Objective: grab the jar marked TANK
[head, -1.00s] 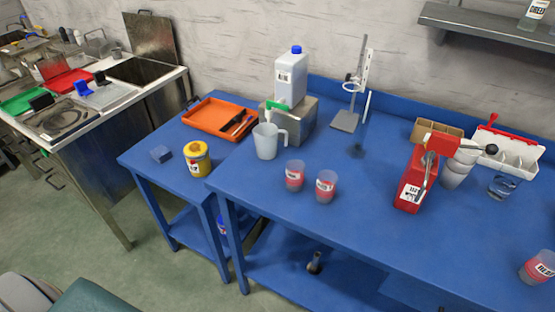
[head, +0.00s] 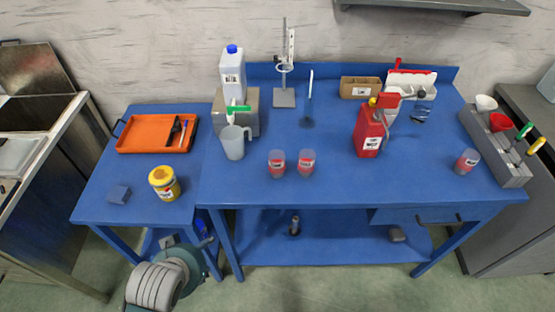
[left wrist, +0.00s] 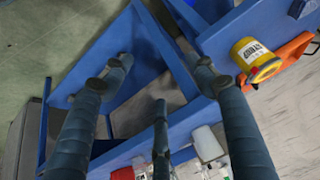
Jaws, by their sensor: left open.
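No label is legible enough to pick out TANK. Two small clear jars with red contents and pale labels, a left one (head: 277,163) and a right one (head: 306,163), stand upright mid-table. A similar third jar (head: 466,161) stands at the table's right. A yellow jar (head: 164,183) with a pale label stands on the lower left table; it also shows upper right in the left wrist view (left wrist: 249,52). My left gripper (left wrist: 158,85) is open and empty, with its dark fingers spread. In the head view it is low left, in front of the tables. My right gripper is not visible.
The blue main table (head: 340,190) has clear room along its front. Behind the jars are a pitcher (head: 233,143), a bottle (head: 232,75) on a metal block, and a stand (head: 284,97). A red canister (head: 369,135) stands right of centre. An orange tray (head: 140,139) lies left.

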